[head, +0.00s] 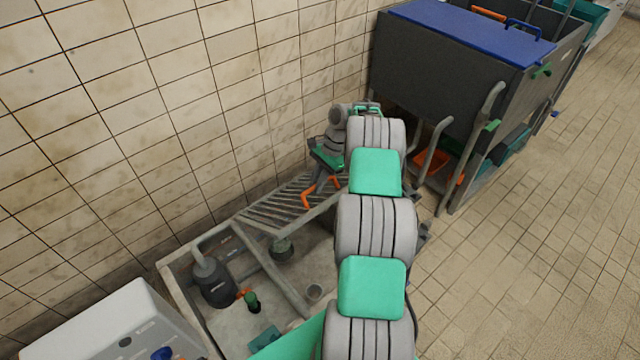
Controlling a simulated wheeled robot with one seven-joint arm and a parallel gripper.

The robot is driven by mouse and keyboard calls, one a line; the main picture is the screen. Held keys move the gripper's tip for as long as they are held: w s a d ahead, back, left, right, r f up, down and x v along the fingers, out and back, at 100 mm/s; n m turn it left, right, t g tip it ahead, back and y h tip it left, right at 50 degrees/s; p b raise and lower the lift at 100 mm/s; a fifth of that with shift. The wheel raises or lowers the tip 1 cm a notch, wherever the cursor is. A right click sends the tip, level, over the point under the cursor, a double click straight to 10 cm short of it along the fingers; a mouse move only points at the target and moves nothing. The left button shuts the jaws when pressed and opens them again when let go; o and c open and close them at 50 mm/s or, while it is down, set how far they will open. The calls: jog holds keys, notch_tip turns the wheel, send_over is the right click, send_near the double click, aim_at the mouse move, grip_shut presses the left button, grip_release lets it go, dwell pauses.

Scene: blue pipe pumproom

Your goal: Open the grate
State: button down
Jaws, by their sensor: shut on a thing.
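The grate (281,210) is a grey slatted panel at the far end of a sunken pit, close to the tiled wall. An orange handle (308,197) stands at its right side. My gripper (321,185) reaches down over the right part of the grate and is shut on the orange handle. The fingertips are small here, and my arm hides the grate's right end. I cannot tell whether the grate lies flat or is slightly raised.
The open pit (224,325) in front holds a dark pump (215,284), pipes and a green-handled valve (252,302). A grey cart with a blue lid (470,30) stands behind to the right. A white box (110,325) is at lower left. Tiled floor at right is clear.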

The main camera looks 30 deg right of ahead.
jog(key=shift+a+f, duration=0.15)
jog(key=shift+f, duration=0.05)
jog(key=c, duration=1.8)
grip_release()
jog(key=shift+c, duration=0.2)
jog(key=shift+o, duration=1.4)
jog(key=shift+w, duration=0.1)
jog(key=shift+o, duration=0.8)
jog(key=shift+d, duration=0.2)
jog(key=shift+r, duration=0.1)
jog(key=p+v, duration=0.2)
jog(key=v, duration=0.5)
jog(key=shift+d+r, duration=0.15)
jog(key=shift+r, duration=0.2)
jog(key=shift+s+f, duration=0.1)
jog(key=shift+s, duration=0.15)
